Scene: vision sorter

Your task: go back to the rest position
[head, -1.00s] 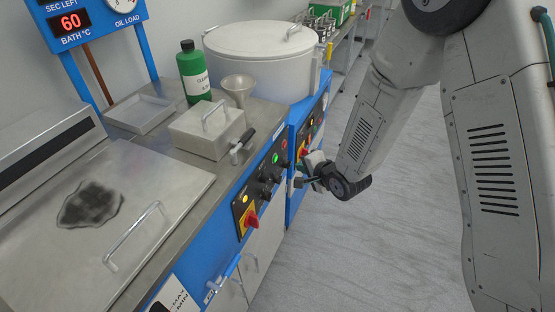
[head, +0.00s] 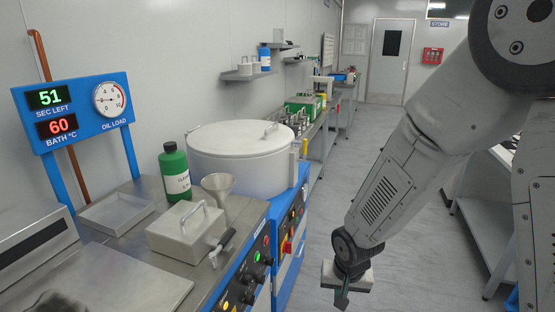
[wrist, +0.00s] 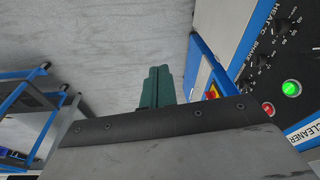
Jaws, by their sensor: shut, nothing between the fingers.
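My gripper (head: 341,299) hangs at the end of my arm at the lower right of the head view, pointing down over the aisle floor. It is to the right of the blue machine cabinet and apart from it. In the wrist view its green fingers (wrist: 157,87) are together with nothing between them. Bare floor lies beyond them.
The bench on the left holds a lidded box (head: 186,229), a green bottle (head: 174,171), a funnel (head: 218,184) and a large white lidded drum (head: 243,154). The control panel (wrist: 275,75) is close on the right in the wrist view. The aisle floor (head: 330,215) is clear.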

